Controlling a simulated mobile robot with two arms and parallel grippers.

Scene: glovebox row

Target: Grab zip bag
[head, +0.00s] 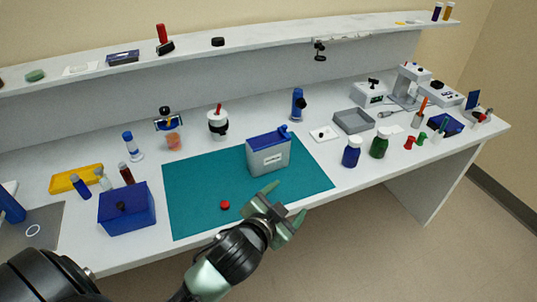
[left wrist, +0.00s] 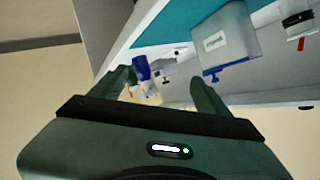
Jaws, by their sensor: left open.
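The zip bag (head: 268,154) stands upright on the teal mat (head: 200,190). It is grey with a blue top band, a pale label and a blue slider at its top right. My left gripper (head: 286,203) is open and empty, in front of the bag near the mat's front edge, apart from it. In the left wrist view the zip bag (left wrist: 225,40) appears upside down, above the right finger and outside the gap between the fingers (left wrist: 163,82). My right gripper is not in view.
A small red cap (head: 224,205) lies on the mat, left of my gripper. A blue box (head: 127,210) stands left of the mat. Blue (head: 351,152) and green (head: 379,143) bottles and a grey tray (head: 353,121) stand right. A shelf (head: 250,45) runs behind.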

